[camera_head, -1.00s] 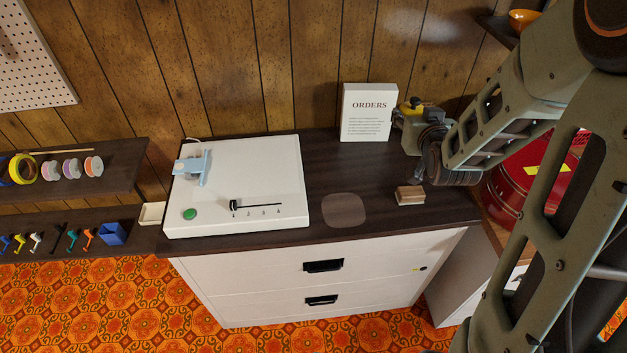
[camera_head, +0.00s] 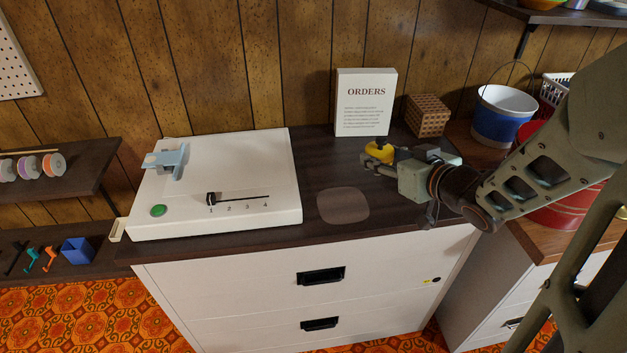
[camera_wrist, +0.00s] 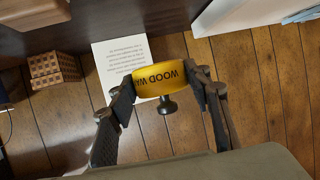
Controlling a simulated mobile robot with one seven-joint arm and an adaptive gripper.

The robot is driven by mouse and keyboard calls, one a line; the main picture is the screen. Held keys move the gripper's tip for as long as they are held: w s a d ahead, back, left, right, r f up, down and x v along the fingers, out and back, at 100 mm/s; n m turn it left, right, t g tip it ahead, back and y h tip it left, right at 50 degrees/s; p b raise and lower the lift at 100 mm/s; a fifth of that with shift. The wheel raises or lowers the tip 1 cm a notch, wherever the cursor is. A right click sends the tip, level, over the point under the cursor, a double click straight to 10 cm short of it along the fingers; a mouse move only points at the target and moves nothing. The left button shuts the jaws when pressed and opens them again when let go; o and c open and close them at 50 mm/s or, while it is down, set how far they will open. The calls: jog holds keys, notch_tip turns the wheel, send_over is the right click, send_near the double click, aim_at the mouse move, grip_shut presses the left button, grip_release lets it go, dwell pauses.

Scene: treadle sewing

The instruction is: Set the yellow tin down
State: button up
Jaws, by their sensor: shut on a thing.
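The yellow tin (camera_head: 379,154) has a black knob and is held in front of the lower right of the ORDERS sign, near the dark cabinet top (camera_head: 316,176). In the wrist view the tin (camera_wrist: 152,79) shows dark lettering reading "WOOD WA", and its knob points down the picture. My gripper (camera_wrist: 158,84) is shut on the tin, one finger on each side. In the head view my gripper (camera_head: 382,161) partly covers it. I cannot tell whether the tin touches the top. A pale rounded patch (camera_head: 343,206) on the top is bare, left of and nearer than the tin.
The ORDERS sign (camera_head: 364,103) stands close behind the tin. A woven box (camera_head: 428,116) is right of the sign. A white machine (camera_head: 217,180) fills the left of the top. A wooden block (camera_wrist: 32,11) shows in the wrist view. A blue-and-white bucket (camera_head: 501,117) stands at right.

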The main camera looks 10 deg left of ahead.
jog(key=w+a+f+b, duration=0.3)
jog(key=a+f, duration=0.1)
jog(key=a, duration=0.4)
jog(key=b, duration=0.3)
send_over(326, 187)
jog(key=f, duration=0.4)
jog(key=shift+s+d+f, duration=0.2)
jog(key=shift+d+f, duration=0.15)
jog(key=shift+f, duration=0.05)
jog(key=shift+a+f, duration=0.1)
jog(key=shift+f, duration=0.1)
jog(key=shift+w+a+f+b, duration=0.15)
jog(key=shift+f+b, duration=0.15)
jog(key=shift+f, duration=0.6)
jog(key=shift+w+a+f+b, duration=0.1)
jog(key=shift+f+b, duration=0.2)
jog(key=shift+f, duration=0.55)
jog(key=shift+s+f, duration=0.1)
jog(key=shift+f, duration=0.15)
jog(key=o, duration=1.2)
jog(key=shift+o, duration=0.2)
